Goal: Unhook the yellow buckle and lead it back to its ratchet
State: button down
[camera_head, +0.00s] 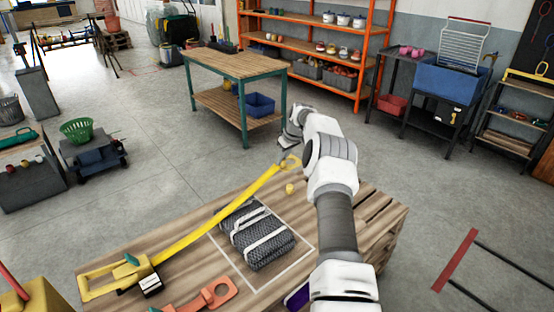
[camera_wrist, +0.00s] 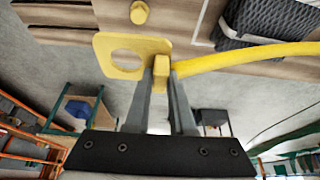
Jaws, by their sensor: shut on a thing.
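The yellow buckle (camera_wrist: 108,47), a flat plate with a round hole, is held by its narrow tab between my gripper's fingers (camera_wrist: 161,84). In the head view the buckle (camera_head: 291,163) appears at the far edge of the wooden pallet top, below my gripper (camera_head: 286,148). A short yellow peg (camera_head: 290,188) stands on the pallet; in the wrist view the peg (camera_wrist: 139,12) is clear of the buckle's hole. The yellow strap (camera_head: 215,221) runs fairly straight from the buckle to the ratchet (camera_head: 97,290) at the pallet's left end.
A grey net bundle (camera_head: 262,240) with white bands lies inside a white outline on the pallet (camera_head: 375,195). An orange tool (camera_head: 212,296) lies at the front edge. A green-legged workbench (camera_head: 237,65) stands beyond, with open floor between.

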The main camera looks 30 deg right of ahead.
jog(key=s+a+b, duration=0.1)
jog(key=s+a, duration=0.2)
jog(key=a, duration=1.2)
jog(key=s+a+b, duration=0.1)
jog(key=s+a, duration=0.2)
jog(key=a, duration=1.1)
jog(key=s+a+b, duration=0.1)
jog(key=s+a, duration=0.2)
jog(key=a, duration=1.2)
jog(key=f+b, duration=0.3)
jog(key=f, duration=0.1)
jog(key=f+b, duration=0.2)
jog(key=f, duration=0.3)
jog(key=f+b, duration=0.3)
jog(key=f, duration=0.2)
jog(key=shift+w+d+f+b, duration=0.1)
jog(key=shift+d+f+b, duration=0.1)
jog(key=shift+d+b, duration=0.1)
jog(key=c, duration=0.7)
grip_release()
jog(key=shift+r, duration=0.1)
